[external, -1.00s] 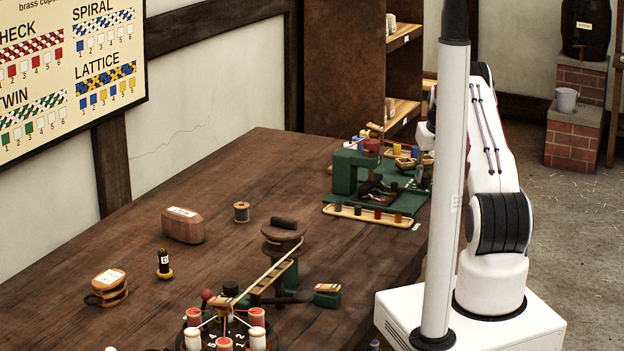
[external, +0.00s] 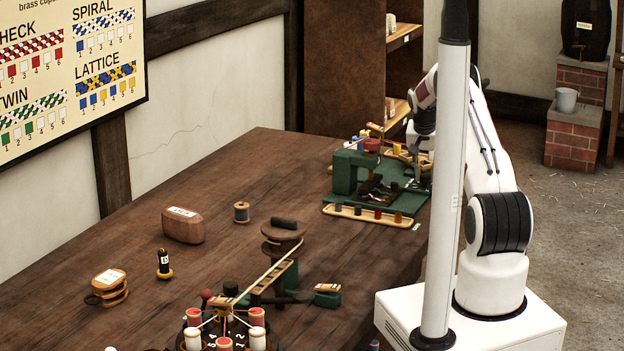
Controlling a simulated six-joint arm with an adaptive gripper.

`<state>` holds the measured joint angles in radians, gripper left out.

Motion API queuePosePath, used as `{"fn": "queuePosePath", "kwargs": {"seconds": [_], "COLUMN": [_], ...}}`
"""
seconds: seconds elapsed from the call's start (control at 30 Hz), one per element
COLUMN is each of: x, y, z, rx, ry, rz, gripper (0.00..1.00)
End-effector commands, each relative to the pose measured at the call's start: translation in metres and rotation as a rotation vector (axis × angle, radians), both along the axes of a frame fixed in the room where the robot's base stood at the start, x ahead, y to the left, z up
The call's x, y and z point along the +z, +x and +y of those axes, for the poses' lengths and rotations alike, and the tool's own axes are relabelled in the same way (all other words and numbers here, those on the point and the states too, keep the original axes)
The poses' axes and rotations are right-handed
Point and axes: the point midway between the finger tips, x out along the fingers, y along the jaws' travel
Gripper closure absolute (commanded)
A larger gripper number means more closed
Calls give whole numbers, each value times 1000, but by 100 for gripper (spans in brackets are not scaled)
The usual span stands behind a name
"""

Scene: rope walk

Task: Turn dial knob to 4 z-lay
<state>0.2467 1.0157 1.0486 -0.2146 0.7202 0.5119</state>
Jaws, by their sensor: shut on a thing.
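My gripper (external: 415,181) is at the right end of the green machine (external: 346,172) on the far right part of the bench. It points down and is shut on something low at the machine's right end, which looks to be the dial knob. The knob itself is hidden by the fingers and too small to make out. Its numbers and the 4 z-lay mark cannot be read.
A tray of small bobbins (external: 367,214) lies before the machine. A white pole (external: 446,200) hides part of my arm. A rope-laying device with several bobbins (external: 224,325) stands near the front. A brown block (external: 183,226) and spool (external: 241,212) stand left.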

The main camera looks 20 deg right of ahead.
Motion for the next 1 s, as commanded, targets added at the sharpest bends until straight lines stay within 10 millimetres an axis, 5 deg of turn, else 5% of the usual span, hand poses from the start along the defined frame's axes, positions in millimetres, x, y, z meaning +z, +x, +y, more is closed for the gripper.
{"fn": "queuePosePath", "kwargs": {"seconds": [1.0], "x": [-1], "y": [1], "z": [2], "rx": [-355], "ry": [0], "rz": [1], "gripper": [100]}}
